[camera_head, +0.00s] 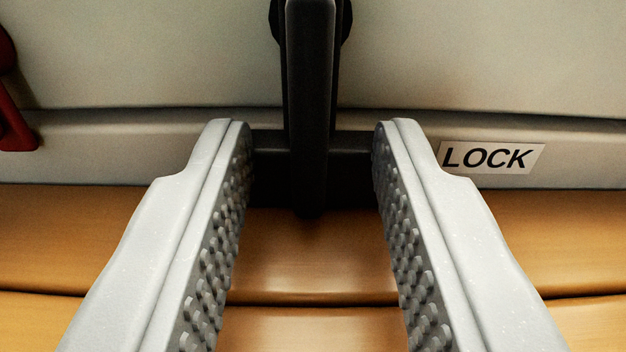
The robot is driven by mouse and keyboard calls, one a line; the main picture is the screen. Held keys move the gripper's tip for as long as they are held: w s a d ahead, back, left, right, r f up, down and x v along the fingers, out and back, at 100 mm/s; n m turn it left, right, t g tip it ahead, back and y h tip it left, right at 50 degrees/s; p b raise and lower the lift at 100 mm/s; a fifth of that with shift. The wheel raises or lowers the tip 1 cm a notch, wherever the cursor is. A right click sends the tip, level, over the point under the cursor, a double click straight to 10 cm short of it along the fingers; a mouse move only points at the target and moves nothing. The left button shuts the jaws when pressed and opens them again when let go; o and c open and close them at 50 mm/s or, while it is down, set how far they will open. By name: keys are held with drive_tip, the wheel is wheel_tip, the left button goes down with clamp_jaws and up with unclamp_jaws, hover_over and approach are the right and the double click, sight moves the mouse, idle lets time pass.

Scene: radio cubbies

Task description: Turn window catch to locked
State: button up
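A black window catch (309,90) stands upright at the top centre, with its handle pointing down toward me. A dark base or bar (268,168) shows behind its lower end. My gripper (312,140) is open, with one grey, studded finger on each side of the catch handle. Gaps show between the fingers and the handle, so they do not appear to grip it. A white label reading "LOCK" (492,157) is on the pale rail, right of the right finger. The top of the catch is cut off by the frame.
A pale panel (480,55) and ledge fill the background. Orange-brown wooden boards (310,255) lie below. A red object (14,120) shows at the left edge, partly out of frame. The rail between the red object and the left finger is clear.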

drive_tip(key=shift+s+r, duration=0.1)
drive_tip(key=shift+s, duration=0.05)
drive_tip(key=shift+s, duration=0.25)
drive_tip(key=s+b, duration=1.1)
drive_tip(key=s, duration=0.2)
idle(0.5)
